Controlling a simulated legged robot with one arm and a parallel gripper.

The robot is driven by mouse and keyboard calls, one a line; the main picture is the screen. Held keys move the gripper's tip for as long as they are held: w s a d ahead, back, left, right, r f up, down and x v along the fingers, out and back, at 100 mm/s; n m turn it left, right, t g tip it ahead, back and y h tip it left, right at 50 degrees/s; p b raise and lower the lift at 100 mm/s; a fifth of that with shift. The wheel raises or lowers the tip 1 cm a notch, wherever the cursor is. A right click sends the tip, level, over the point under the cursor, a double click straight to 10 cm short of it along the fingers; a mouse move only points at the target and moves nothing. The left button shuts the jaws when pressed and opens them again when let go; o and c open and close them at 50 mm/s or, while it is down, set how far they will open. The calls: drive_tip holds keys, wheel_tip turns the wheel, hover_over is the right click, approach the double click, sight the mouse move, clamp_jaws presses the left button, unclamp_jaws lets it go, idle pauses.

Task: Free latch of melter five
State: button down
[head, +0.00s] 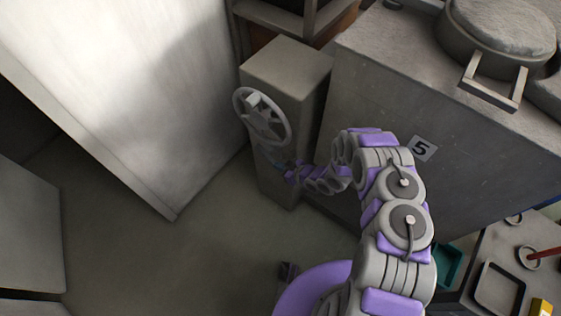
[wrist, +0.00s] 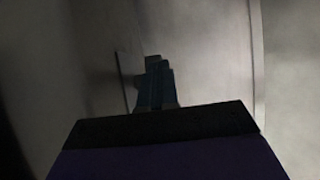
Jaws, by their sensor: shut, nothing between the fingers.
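Melter five is the grey block (head: 375,110) with a plate marked 5 (head: 423,148), at the right in the head view. A narrow grey box (head: 282,72) with a spoked handwheel (head: 262,116) stands against its left side. My gripper (head: 281,165) is low at the front of this box, just below the handwheel. In the wrist view my gripper (wrist: 154,82) is shut and empty, with its fingers toward a pale panel (wrist: 205,50). A thin dark upright line (wrist: 122,82) shows left of the fingers. I cannot make out the latch for certain.
A lidded pot (head: 497,40) with a squared handle sits on top of the block. A large pale panel (head: 120,75) stands at the left. The floor (head: 165,255) between is clear. A bench (head: 480,270) with small items is at the lower right.

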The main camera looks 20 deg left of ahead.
drive_tip(key=f+b, duration=0.1)
drive_tip(key=a+f+b, duration=0.1)
drive_tip(key=f, duration=0.1)
drive_tip(key=a+f+b, duration=0.1)
drive_tip(key=f, duration=0.1)
drive_tip(key=shift+w+a+f, duration=0.2)
drive_tip(key=shift+w, duration=0.2)
drive_tip(key=shift+d, duration=0.15)
idle(0.7)
drive_tip(key=shift+f, duration=0.1)
idle(0.5)
